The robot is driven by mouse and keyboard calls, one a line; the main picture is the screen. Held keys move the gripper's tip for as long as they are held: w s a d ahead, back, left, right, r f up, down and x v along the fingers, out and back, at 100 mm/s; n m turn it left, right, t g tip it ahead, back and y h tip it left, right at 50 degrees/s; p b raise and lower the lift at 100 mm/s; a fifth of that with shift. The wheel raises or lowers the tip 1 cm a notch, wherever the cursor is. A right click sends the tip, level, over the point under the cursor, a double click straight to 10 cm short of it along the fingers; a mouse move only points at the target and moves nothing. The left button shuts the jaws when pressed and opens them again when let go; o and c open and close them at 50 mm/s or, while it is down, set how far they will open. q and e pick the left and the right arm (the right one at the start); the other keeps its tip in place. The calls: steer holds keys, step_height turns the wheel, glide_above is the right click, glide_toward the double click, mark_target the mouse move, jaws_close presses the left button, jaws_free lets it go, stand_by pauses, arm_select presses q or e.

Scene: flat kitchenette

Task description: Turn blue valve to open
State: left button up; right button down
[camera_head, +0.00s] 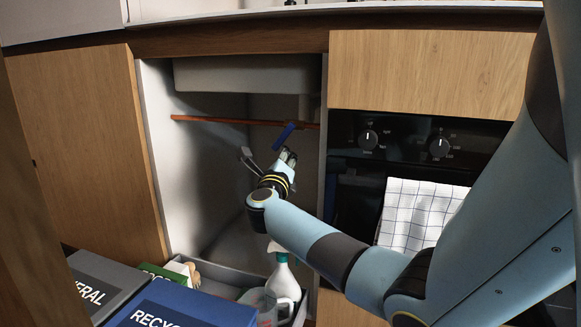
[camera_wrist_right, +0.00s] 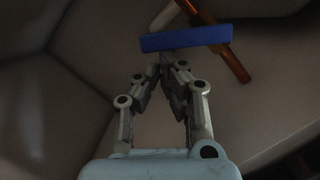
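The blue valve lever (camera_head: 284,135) sits on the thin copper pipe near the right side of the open cabinet, tilted up to the right across the pipe. In the right wrist view the blue lever (camera_wrist_right: 187,38) lies nearly level, just beyond the fingertips. My right gripper (camera_head: 287,156) is just below the lever, inside the cabinet. Its fingers (camera_wrist_right: 158,66) come together at the tips with nothing visible between them, close to the lever's lower edge; I cannot tell whether they touch it. My left gripper is not in view.
The copper pipe (camera_head: 215,121) runs across the cabinet beneath the sink basin (camera_head: 247,75). An oven with knobs and a checked towel (camera_head: 416,212) is to the right. A spray bottle (camera_head: 283,284) and a blue recycling bin (camera_head: 180,308) stand low in front.

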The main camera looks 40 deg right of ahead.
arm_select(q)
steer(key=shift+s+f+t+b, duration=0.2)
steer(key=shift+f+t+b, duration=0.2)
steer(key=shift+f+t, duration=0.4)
arm_select(e)
steer(key=w+r+m, duration=0.1)
steer(key=w+a+r+m, duration=0.1)
steer(key=w, duration=0.1)
steer(key=w+a+r+m+h, duration=0.1)
steer(key=m, duration=0.1)
steer(key=shift+w+a, duration=0.1)
steer(key=shift+w, duration=0.05)
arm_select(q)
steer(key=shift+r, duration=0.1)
arm_select(e)
steer(key=shift+r, duration=0.1)
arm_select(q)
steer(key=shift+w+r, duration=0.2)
